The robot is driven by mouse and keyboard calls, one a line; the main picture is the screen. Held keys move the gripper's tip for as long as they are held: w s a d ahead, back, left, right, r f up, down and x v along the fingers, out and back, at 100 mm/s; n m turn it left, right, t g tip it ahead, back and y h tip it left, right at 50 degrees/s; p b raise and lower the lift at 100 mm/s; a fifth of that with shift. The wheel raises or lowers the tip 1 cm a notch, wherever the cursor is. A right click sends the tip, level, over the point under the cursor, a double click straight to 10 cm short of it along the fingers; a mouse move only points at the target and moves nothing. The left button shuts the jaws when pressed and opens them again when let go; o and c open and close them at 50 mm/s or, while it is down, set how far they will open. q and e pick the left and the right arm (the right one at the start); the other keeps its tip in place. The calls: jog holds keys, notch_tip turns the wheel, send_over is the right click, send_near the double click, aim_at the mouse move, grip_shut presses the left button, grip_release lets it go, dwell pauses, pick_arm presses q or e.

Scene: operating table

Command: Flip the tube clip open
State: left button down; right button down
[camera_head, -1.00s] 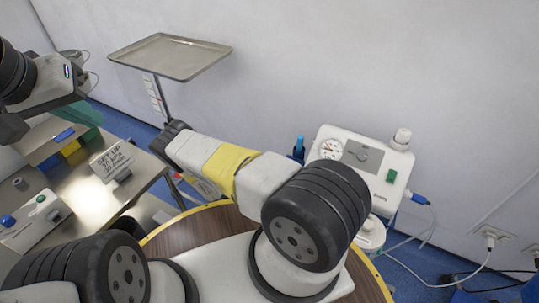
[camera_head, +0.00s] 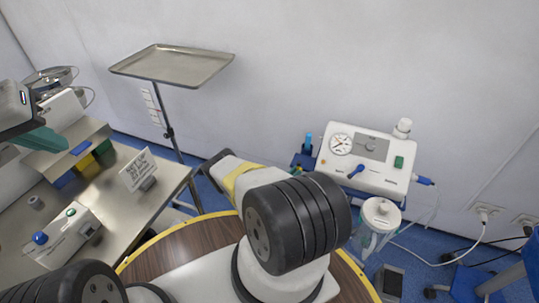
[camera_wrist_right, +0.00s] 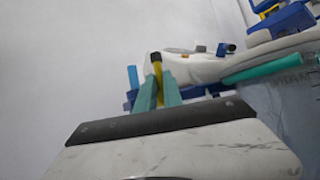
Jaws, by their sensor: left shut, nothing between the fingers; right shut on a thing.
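My left gripper (camera_head: 42,140) shows at the left edge of the head view as teal fingers under a grey hand, above the steel table. It looks shut and empty. My right arm reaches from the bottom centre of the head view toward the wall; its fingers are hidden there. In the right wrist view my right gripper (camera_wrist_right: 160,92) has two teal fingers close together on a narrow yellow piece (camera_wrist_right: 157,70) with a dark top. I cannot tell whether this piece is the tube clip, and I cannot pick out the clip elsewhere.
A white suction unit (camera_head: 365,158) with a gauge stands right of my right arm, a clear canister (camera_head: 378,215) below it. A steel table (camera_head: 110,205) with a sign and control box is at left. An empty tray (camera_head: 172,66) stands behind. Tubing lies at right.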

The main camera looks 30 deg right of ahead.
jog(key=shift+f+n, duration=0.3)
jog(key=shift+f, duration=0.1)
jog(key=shift+t, duration=0.4)
jog(key=c, duration=1.5)
grip_release()
jog(key=shift+r, duration=0.15)
jog(key=s+a+r, duration=0.1)
jog(key=s+a, duration=0.2)
jog(key=s, duration=0.1)
jog(key=s+a+r, duration=0.2)
jog(key=s+a, duration=0.1)
jog(key=a, duration=0.1)
jog(key=s+a+r, duration=0.1)
jog(key=s+a, duration=0.3)
jog(key=shift+s+r, duration=0.35)
jog(key=shift+r, duration=0.05)
